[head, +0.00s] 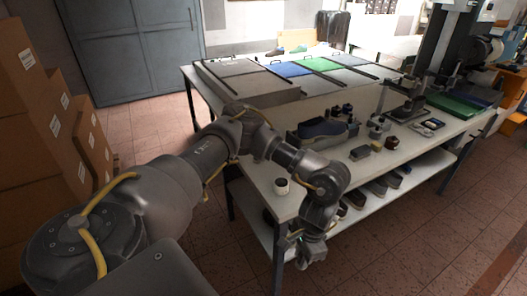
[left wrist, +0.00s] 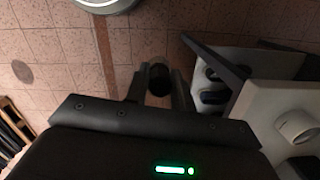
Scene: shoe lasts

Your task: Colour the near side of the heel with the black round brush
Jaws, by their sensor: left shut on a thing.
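A dark blue shoe (head: 322,128) sits in a grey holder near the front of the table, partly behind my left arm; its heel is too small to tell apart. My left gripper (head: 302,258) hangs beyond the table's front edge, below the top, away from the shoe and pointing down toward the floor. In the left wrist view its fingers (left wrist: 157,84) are shut on a dark round thing (left wrist: 159,79), seemingly the black round brush. The brush does not show clearly in the head view. My right gripper is in neither view.
A white pot (head: 281,186) stands near the table's front edge (head: 345,190). Several shoes lie on the lower shelf (head: 378,187). Cardboard boxes (head: 35,120) are stacked at left.

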